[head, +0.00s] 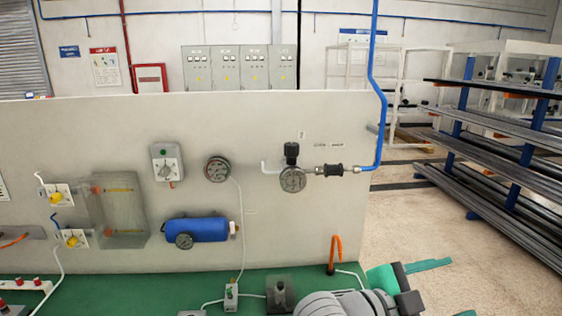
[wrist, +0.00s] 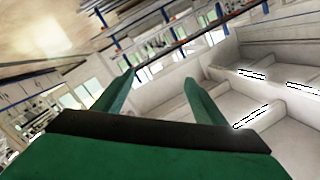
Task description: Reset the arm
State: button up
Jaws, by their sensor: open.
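My gripper (wrist: 160,80) shows in the wrist view with its two green fingers spread apart and nothing between them. In the head view my gripper (head: 447,289) is at the bottom right, beyond the right edge of the panel, over the pale floor. Its fingers point to the right there, and the lower one is partly cut off by the frame edge. My grey arm links show to its left, low in front of the green bench.
A pale panel (head: 300,230) carries gauges, a blue cylinder (head: 204,229) and a blue pipe (head: 377,120). An orange hose (head: 336,250) and small fittings stand on the green bench (head: 150,290) near my arm. A rack of long bars (head: 490,170) is at the right, with open floor before it.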

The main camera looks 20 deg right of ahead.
jog(key=w+a+f+n+t+h, duration=0.1)
jog(key=w+a+f+n+t, duration=0.3)
jog(key=w+a+n+t, duration=0.75)
jog(key=a+f+n+t+y, duration=0.8)
jog(key=a+f+n, duration=0.1)
jog(key=f+n, duration=0.45)
jog(key=s+a+f+n+g+y, duration=0.1)
jog(key=s+a+f+n+y, duration=0.2)
jog(key=s+a+f+y, duration=0.65)
jog(key=s+a+f+m+g, duration=0.1)
jog(key=s+a+f, duration=0.3)
jog(key=s, duration=0.5)
jog(key=s+a+f+m+g, duration=0.1)
jog(key=s+a+f, duration=0.3)
jog(key=s+a, duration=0.4)
jog(key=shift+s+f, duration=0.15)
jog(key=shift+s, duration=0.8)
jog(key=shift+y, duration=0.25)
